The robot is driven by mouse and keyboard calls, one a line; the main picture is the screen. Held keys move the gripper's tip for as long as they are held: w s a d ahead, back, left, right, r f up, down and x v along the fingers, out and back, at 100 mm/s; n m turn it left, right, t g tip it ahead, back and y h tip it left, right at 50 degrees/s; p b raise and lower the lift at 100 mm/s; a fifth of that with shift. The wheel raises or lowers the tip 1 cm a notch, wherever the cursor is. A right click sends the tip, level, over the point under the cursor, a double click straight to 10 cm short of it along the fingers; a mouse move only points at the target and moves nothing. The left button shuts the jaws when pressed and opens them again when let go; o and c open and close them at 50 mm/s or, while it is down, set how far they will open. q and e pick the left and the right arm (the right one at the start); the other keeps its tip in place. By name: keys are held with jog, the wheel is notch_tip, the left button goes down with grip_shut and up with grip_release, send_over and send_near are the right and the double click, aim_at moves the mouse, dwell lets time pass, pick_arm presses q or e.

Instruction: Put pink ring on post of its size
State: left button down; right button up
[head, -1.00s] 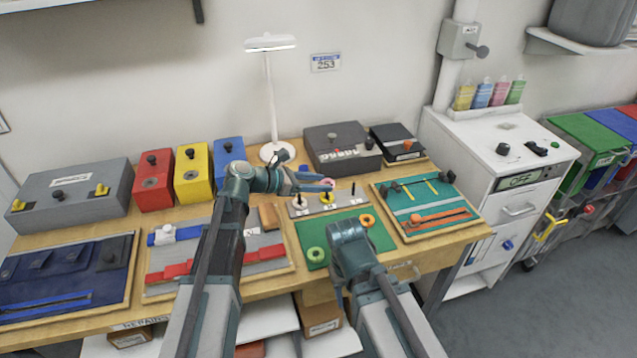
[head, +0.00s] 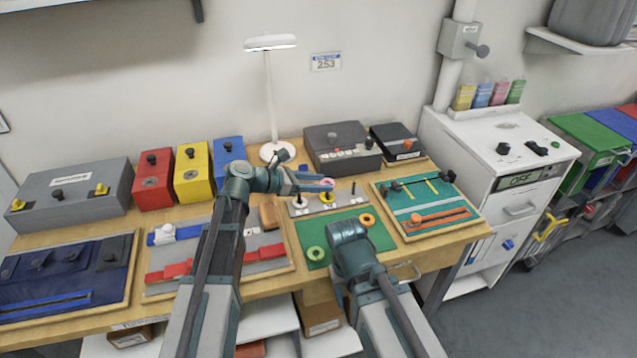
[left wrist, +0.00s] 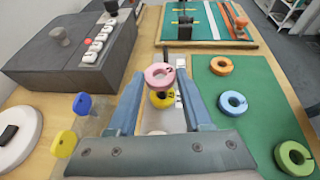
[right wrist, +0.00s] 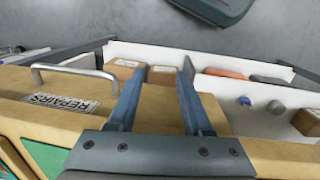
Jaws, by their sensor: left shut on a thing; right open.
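The pink ring (left wrist: 160,76) is held between the fingertips of my left gripper (left wrist: 161,80), which is shut on it. In the head view the pink ring (head: 327,184) is above the grey post plate (head: 310,208). The plate has several upright posts. A yellow ring (left wrist: 162,99) sits on the middle one and shows partly below the pink ring in the left wrist view. A thin dark post (head: 353,188) stands bare to the right. The pink ring is apart from the posts. My right gripper (right wrist: 160,85) is open and empty near the bench's front edge.
On the green mat (left wrist: 205,95) lie an orange ring (left wrist: 221,65), a blue ring (left wrist: 234,103) and a green ring (left wrist: 295,158). A grey box (head: 340,145) with switches stands behind the plate, beside a white lamp (head: 270,100). A teal board (head: 425,205) is to the right.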

pick_arm(q)
jog(key=shift+f+b, duration=0.7)
jog(key=shift+f, duration=0.05)
dwell(0.5)
jog(key=shift+c, duration=1.2)
grip_release()
jog(key=shift+o, duration=0.3)
jog(key=shift+o, duration=0.9)
jog(key=shift+r, duration=0.2)
notch_tip(320, 180, up, 7)
jog(key=p, duration=0.7)
jog(key=shift+f, duration=0.15)
